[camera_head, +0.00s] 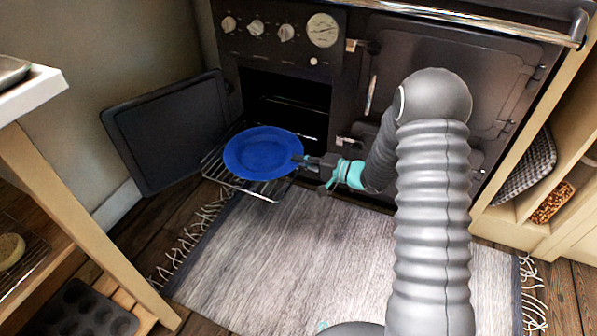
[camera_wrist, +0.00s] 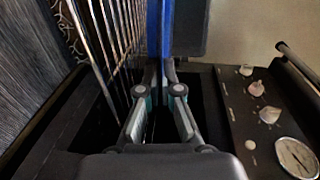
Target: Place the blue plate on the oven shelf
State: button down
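The blue plate (camera_head: 258,153) is roughly level over the pulled-out wire oven shelf (camera_head: 262,190), in front of the open oven compartment. My gripper (camera_head: 304,161) is at the plate's right edge, with its fingers closed on the rim. In the wrist view the plate (camera_wrist: 153,30) shows edge-on as a blue strip running up from between the fingertips (camera_wrist: 160,72). The shelf's wires (camera_wrist: 108,50) run close beside it there. I cannot tell whether the plate touches the wires. The plate hides much of the shelf in the head view.
The oven door (camera_head: 168,130) hangs open at the left. Knobs and a dial (camera_head: 322,30) sit above the oven opening (camera_head: 285,100). A striped rug (camera_head: 270,260) covers the floor in front. A wooden table (camera_head: 85,215) stands at left and open shelving (camera_head: 540,200) at right.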

notch_tip(320, 180, down, 4)
jog(key=shift+a+b, duration=0.15)
jog(key=shift+b, duration=0.2)
jog(key=c, duration=1.8)
grip_release()
jog(key=shift+f, duration=0.2)
jog(key=shift+o, duration=1)
